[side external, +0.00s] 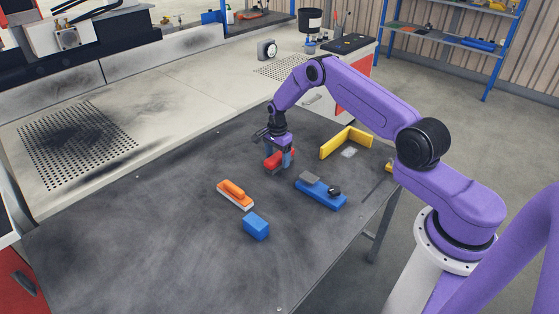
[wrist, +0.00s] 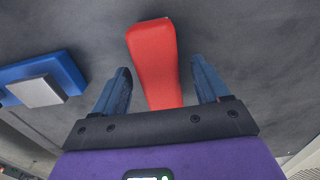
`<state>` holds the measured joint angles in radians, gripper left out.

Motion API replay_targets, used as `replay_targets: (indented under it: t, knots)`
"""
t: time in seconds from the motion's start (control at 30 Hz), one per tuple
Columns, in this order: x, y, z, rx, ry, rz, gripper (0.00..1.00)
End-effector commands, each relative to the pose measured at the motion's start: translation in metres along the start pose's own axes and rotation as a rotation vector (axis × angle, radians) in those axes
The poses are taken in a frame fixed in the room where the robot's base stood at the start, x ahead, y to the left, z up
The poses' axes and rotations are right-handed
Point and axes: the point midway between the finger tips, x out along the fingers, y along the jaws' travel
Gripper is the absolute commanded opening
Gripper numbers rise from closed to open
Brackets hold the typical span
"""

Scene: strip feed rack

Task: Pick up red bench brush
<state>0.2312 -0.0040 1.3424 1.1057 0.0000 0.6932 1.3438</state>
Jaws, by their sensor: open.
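The red bench brush (side external: 272,161) is on the dark table, directly under my gripper, which hides part of it in the side external view. In the wrist view the red brush (wrist: 153,60) is a long red shape running away from the palm between the two blue fingers. My gripper (side external: 279,160) points down at the brush, its fingers low beside it. In the wrist view my gripper (wrist: 160,72) is open, with a visible gap between the brush and each finger. The brush's lower side and its near end are hidden.
An orange brush (side external: 236,193) and a blue block (side external: 256,227) lie toward the front. A blue fixture (side external: 320,196) with a grey block on it is to the right; it also shows in the wrist view (wrist: 62,72). A yellow angle piece (side external: 346,141) stands behind it. The table's left is clear.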

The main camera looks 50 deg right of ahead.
Motion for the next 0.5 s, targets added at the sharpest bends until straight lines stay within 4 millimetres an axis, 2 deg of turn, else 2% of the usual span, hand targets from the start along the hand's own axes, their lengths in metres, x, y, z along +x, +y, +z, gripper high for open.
replay_targets:
  t: [0.17, 0.27, 0.3, 0.37, 0.5]
  knots:
    - [-0.0001, -0.0001, -0.0001, 0.0, 0.0, 0.0, 0.74]
    - [-0.0001, -0.0001, 0.0, 0.0, 0.0, 0.0, 0.45]
    - [-0.0002, -0.0001, 0.0, 0.0, 0.0, 0.0, 0.32]
    - [-0.0002, 0.0, 0.0, 0.0, 0.0, 0.0, 0.16]
    - [-0.0005, -0.0002, -0.0001, 0.0, 0.0, 0.0, 0.16]
